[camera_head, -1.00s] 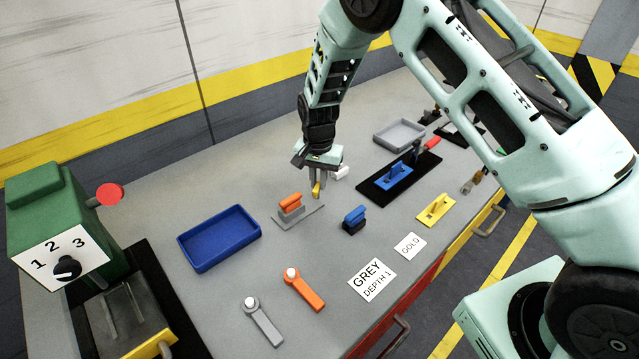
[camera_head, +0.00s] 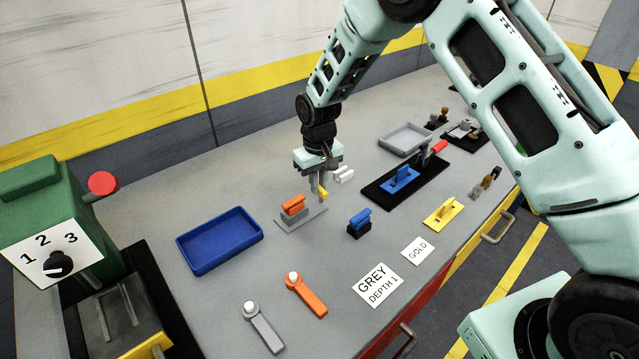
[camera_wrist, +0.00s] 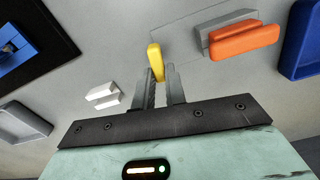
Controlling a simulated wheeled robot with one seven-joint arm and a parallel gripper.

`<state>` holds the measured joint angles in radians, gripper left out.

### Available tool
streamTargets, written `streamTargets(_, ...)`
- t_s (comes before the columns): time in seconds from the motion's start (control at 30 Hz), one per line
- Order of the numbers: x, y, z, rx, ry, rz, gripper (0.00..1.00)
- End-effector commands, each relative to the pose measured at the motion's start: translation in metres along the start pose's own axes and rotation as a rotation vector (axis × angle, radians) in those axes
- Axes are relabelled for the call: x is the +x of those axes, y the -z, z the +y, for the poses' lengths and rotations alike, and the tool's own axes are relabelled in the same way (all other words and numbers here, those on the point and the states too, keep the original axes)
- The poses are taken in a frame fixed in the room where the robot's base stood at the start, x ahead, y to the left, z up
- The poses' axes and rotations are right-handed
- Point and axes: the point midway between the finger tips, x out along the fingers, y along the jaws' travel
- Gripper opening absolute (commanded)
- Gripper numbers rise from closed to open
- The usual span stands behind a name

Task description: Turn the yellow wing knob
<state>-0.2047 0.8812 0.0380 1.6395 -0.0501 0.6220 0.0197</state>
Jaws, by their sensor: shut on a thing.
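The yellow wing knob (camera_head: 323,194) stands at the upper right end of a grey plate (camera_head: 305,222). An orange handle (camera_head: 293,205) on a grey base sits on the same plate. My gripper (camera_head: 317,190) points down over the knob. In the wrist view the knob (camera_wrist: 155,60) shows at the tips of my two grey fingers (camera_wrist: 163,80), which are shut on it. The fingers hide part of the knob and whatever is beneath it.
A white block (camera_head: 343,175) lies close to the right of my gripper. A blue tray (camera_head: 218,240) is to the left, a blue-handled black block (camera_head: 359,223) to the right. A black plate with a blue handle (camera_head: 401,178) is farther right.

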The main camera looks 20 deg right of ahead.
Motion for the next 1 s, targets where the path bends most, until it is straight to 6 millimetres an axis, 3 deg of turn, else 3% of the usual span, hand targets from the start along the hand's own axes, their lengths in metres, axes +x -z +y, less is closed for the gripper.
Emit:
streamTargets(0.3,-0.0006,0.0007,-0.001,-0.13,-0.001,0.003,0.0)
streamTargets(0.87,-0.0009,0.0006,-0.0015,-0.16,-0.001,0.002,0.0)
streamTargets(0.9,-0.0009,0.0006,-0.0015,-0.16,-0.001,0.002,0.18)
streamTargets(0.97,-0.0009,0.0005,-0.0016,-0.16,-0.001,0.002,0.35)
streamTargets(1.0,-0.0008,0.0004,-0.0016,-0.16,-0.001,0.002,0.35)
